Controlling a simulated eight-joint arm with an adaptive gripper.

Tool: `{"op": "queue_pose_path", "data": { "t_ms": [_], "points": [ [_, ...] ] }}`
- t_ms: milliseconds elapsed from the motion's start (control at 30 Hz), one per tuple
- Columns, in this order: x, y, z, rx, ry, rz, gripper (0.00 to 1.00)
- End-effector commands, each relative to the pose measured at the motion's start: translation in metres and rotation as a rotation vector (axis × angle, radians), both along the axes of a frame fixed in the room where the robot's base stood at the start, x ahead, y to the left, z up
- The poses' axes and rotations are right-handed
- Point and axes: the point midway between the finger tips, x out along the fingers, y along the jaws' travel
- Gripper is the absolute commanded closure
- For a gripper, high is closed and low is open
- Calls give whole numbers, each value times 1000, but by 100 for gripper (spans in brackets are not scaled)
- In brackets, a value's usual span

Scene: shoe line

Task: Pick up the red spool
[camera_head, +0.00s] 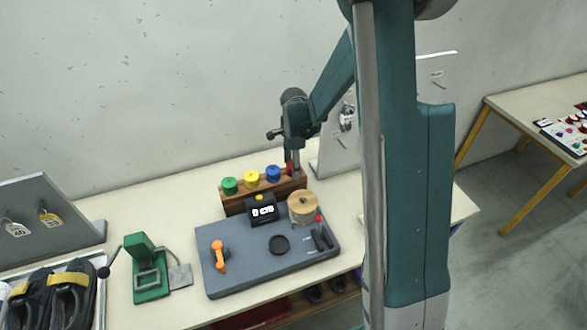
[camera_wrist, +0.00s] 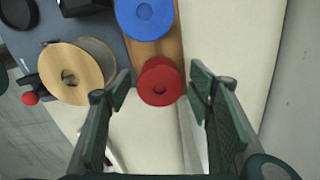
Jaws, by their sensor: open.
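The red spool (camera_wrist: 160,82) sits at the end of the wooden rack (camera_wrist: 156,48), beside the blue spool (camera_wrist: 146,18). In the head view only a sliver of the red spool (camera_head: 289,169) shows at the rack's right end, with my gripper partly covering it. My gripper (camera_wrist: 160,88) is open and empty. In the wrist view its fingers are to the left and right of the red spool, with a gap on both sides. In the head view my gripper (camera_head: 295,165) points down at the rack's right end.
Blue (camera_head: 273,173), yellow (camera_head: 251,177) and green (camera_head: 229,185) spools stand along the rack. A large wooden reel (camera_head: 302,207) is close by on the grey board (camera_head: 232,272), with a black counter box (camera_head: 262,210). A green press (camera_head: 148,268) stands left. The table right of the rack is bare.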

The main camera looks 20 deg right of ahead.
Motion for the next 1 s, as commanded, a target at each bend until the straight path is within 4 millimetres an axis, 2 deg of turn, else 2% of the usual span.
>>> {"op": "queue_pose_path", "data": {
  "t_ms": [400, 633, 1000],
  "points": [
    [0, 0, 0, 0, 0, 0, 48],
    [0, 0, 0, 0, 0, 0, 78],
    [0, 0, 1, 0, 0, 0, 78]
  ]
}}
